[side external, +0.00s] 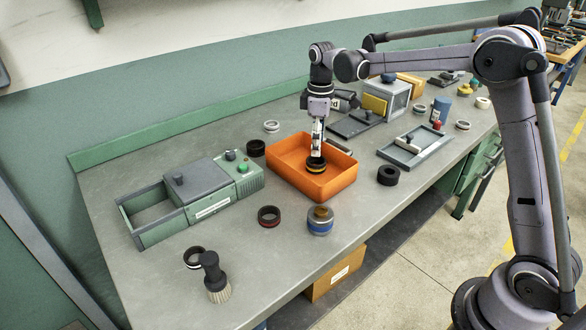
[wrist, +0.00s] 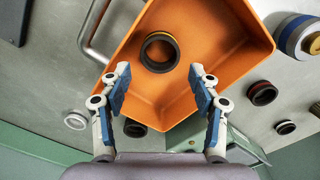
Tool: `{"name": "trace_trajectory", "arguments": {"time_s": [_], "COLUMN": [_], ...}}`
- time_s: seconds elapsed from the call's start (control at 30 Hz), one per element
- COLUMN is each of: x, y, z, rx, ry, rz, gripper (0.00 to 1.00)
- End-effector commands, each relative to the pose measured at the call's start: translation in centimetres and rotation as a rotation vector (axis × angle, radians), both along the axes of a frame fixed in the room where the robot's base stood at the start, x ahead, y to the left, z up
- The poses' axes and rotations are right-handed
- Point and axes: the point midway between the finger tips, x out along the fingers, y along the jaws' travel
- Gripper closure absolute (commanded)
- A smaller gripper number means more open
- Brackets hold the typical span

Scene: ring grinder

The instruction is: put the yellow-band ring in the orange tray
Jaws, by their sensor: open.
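The yellow-band ring (side external: 316,165) is a dark ring with a thin yellow band. My gripper (side external: 317,150) points down into the tray right above the ring. In the wrist view my gripper's fingers (wrist: 160,78) are spread apart, with the ring just beyond the tips and nothing between the pads.
A green-grey grinder box (side external: 195,185) stands left of the tray. Dark rings (side external: 388,175) (side external: 269,216) and a blue-band ring stack (side external: 320,220) lie around it. A brush (side external: 215,280) stands at the front left. A grey tray (side external: 415,145) is to the right.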

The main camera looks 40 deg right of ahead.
Motion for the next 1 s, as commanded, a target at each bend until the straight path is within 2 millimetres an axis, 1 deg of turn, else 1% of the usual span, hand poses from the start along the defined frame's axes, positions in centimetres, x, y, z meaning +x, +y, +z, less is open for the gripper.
{"name": "trace_trajectory", "arguments": {"time_s": [0.03,0.1,0.2,0.3,0.5,0.6,0.67,0.77,0.9,1.0], "x": [0.0,0.0,0.0,0.0,-0.1,-0.5,-1.2,-2.9,-6.1,-8.6], "y": [0.0,0.0,0.0,0.0,0.0,0.2,0.5,1.1,2.1,2.8], "z": [1.2,2.5,4.2,5.5,6.9,7.5,7.9,8.8,9.7,10.0], "rx": [0.0,0.0,0.0,0.0,0.0,-0.001,-0.002,-0.004,0.002,0.012], "ry": [0.0,0.0,0.0,0.0,-0.001,-0.013,-0.029,-0.076,-0.16,-0.22], "rz": [0.0,0.0,0.0,0.0,-0.001,-0.014,-0.032,-0.083,-0.173,-0.241], "gripper": [0.38,0.38,0.38,0.38,0.38,0.38,0.38,0.38,0.38,0.38]}}
